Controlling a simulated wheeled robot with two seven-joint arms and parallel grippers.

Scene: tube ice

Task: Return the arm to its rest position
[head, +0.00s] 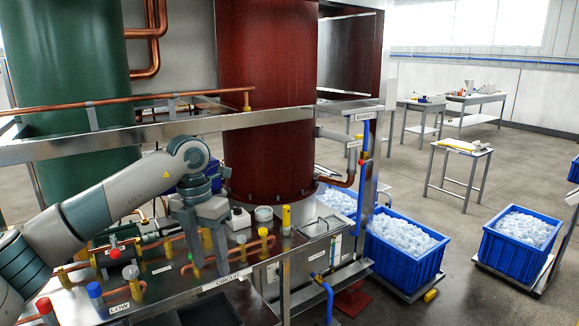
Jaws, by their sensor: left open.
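My left arm (95,210) reaches in from the left, bent at the elbow, over a metal workbench. Its gripper (208,266) points down with its two fingers apart and nothing between them. The fingertips hang close over the bench top among copper pipes; I cannot tell whether they touch anything. My right arm and gripper are not in view.
Copper pipes with valves (240,252) crowd the bench, and a yellow cylinder (286,219) stands behind. A green tank (75,90) and a dark red tank (268,90) rise behind. Blue crates of ice (402,266) stand right.

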